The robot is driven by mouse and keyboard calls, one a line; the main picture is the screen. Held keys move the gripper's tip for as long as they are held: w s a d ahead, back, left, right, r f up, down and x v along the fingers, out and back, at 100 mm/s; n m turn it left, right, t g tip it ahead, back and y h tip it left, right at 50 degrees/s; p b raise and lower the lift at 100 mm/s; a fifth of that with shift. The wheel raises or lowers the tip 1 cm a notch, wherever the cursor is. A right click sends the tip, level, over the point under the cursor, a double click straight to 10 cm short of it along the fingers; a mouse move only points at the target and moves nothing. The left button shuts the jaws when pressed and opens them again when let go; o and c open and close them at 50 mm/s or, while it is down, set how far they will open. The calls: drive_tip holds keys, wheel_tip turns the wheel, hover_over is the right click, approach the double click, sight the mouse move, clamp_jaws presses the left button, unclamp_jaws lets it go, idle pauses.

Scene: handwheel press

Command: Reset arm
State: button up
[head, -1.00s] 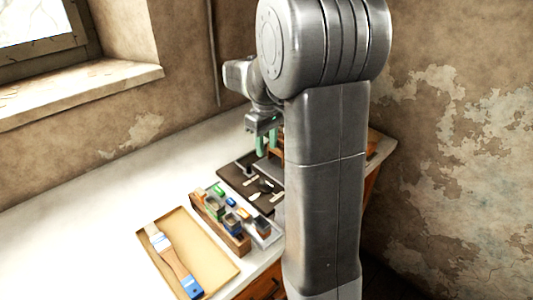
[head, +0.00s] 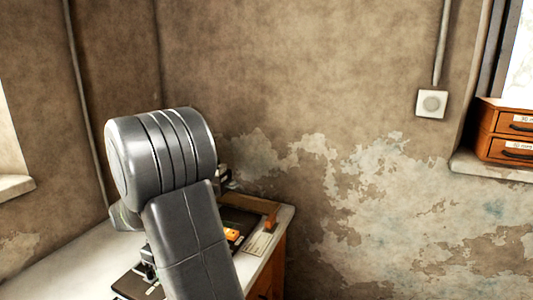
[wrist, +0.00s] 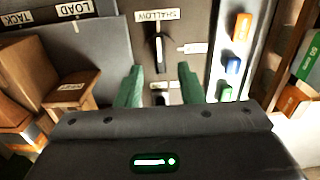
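My gripper (wrist: 159,72) shows in the wrist view with its two green fingers spread apart and nothing held between them. Beyond the fingertips lies a dark board (wrist: 120,45) with an upside-down label reading SHALLOW (wrist: 158,15) and a small dark lever-like part (wrist: 159,50). In the head view my arm stands at the left over the worktop (head: 85,255) and hides my gripper; the dark board (head: 128,284) shows only in part beside it.
In the wrist view, wooden blocks (wrist: 70,90) stand at the left, near LOAD and TACK labels. A pale tray (wrist: 231,60) with orange, blue and green pieces lies at the right. In the head view, a wooden drawer box (head: 508,132) sits on the right window sill.

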wheel_tip(320, 180, down, 4)
drive_tip(key=shift+f, duration=0.25)
